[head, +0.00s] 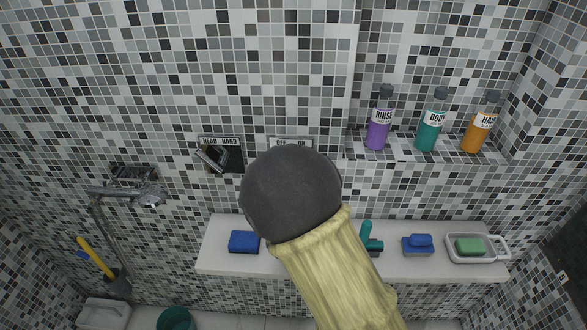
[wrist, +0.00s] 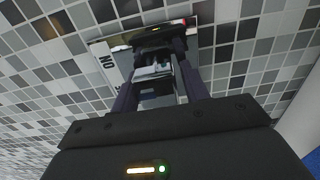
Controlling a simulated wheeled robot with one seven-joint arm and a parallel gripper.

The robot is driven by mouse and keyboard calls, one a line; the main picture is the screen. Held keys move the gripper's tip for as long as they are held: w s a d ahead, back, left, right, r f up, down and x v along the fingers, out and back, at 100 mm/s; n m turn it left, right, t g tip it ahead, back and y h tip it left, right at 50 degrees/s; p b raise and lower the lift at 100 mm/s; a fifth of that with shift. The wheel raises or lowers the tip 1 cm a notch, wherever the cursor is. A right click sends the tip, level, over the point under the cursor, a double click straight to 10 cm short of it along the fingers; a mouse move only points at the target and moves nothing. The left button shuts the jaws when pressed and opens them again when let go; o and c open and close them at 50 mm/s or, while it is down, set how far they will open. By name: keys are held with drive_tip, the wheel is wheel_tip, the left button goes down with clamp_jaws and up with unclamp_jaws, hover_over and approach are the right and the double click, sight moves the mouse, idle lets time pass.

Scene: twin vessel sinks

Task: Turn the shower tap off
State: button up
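The shower tap plate sits on the tiled wall; in the head view only the top edge of this lettered plate (head: 292,140) shows above my arm. In the wrist view the plate (wrist: 104,60) shows the letters "NO", upside down or turned. The tap's metal handle (wrist: 152,70) lies between the fingers of my gripper (wrist: 163,62). The fingers stand apart on either side of it; I cannot tell whether they touch it. In the head view my gripper and the tap handle are hidden behind my arm.
A second plate marked "HEAD HAND" (head: 222,152) with a lever is just left. A hand shower (head: 150,196) hangs further left. Purple (head: 378,132), teal (head: 427,135) and orange (head: 476,135) bottles stand in a niche. A white ledge (head: 220,262) below holds sponges and soap.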

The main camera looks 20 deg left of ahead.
drive_tip(key=shift+o, duration=1.3)
drive_tip(key=shift+s+f, duration=0.1)
drive_tip(key=shift+r, duration=0.2)
drive_tip(key=b+v, duration=0.9)
drive_tip(key=v, duration=0.8)
drive_tip(key=shift+f, duration=0.3)
drive_tip(key=shift+a, duration=0.1)
